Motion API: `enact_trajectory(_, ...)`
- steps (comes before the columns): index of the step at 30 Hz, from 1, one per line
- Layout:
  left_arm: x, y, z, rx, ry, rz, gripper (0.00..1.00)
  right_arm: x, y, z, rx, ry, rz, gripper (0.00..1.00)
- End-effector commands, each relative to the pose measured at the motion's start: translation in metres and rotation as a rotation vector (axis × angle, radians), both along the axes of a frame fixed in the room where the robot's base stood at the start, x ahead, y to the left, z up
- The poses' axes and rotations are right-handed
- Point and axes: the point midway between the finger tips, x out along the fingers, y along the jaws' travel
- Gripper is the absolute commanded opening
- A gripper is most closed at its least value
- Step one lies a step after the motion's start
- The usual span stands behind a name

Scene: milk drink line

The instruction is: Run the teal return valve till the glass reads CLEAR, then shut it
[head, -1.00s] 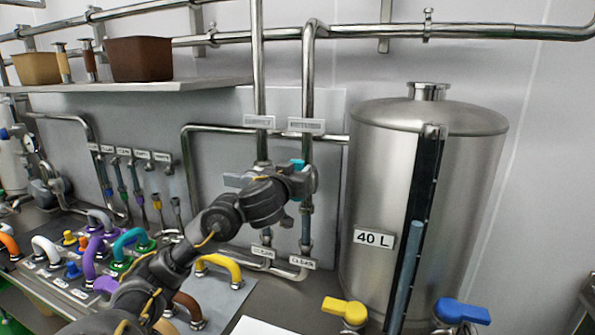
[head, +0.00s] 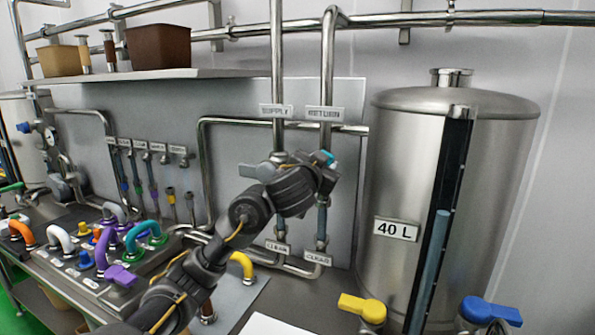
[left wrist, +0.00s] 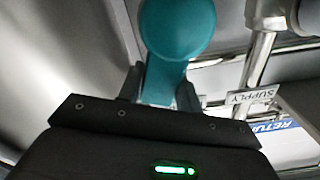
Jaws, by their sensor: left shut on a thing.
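The teal return valve handle (head: 331,158) shows as a small patch on the pipe under the RETURN plate (head: 326,113). My left gripper (head: 325,178) is at this valve and hides most of it. In the left wrist view the teal handle (left wrist: 178,40) is large, with its stem between the jaws, which are shut on it. A bluish sight glass (head: 322,225) sits on the return pipe below my gripper. The tag under it (head: 318,257) is small and appears to read CLEAR. My right gripper is not in view.
The supply pipe (head: 277,70) runs beside the return pipe, with a grey handle (head: 253,171) close to my wrist. A 40 L tank (head: 400,160) stands right. Yellow (head: 362,307) and blue (head: 490,311) valve handles are at lower right. Coloured hose loops (head: 145,235) crowd the lower left.

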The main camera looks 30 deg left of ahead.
Motion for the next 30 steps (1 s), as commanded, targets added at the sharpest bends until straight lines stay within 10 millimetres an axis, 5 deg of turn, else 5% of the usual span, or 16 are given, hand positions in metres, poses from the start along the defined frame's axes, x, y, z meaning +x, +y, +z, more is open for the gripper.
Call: enact_trajectory(30, 0.008, -0.036, -0.04, 0.921, 0.163, -0.003, 0.0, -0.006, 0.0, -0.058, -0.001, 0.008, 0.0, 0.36)
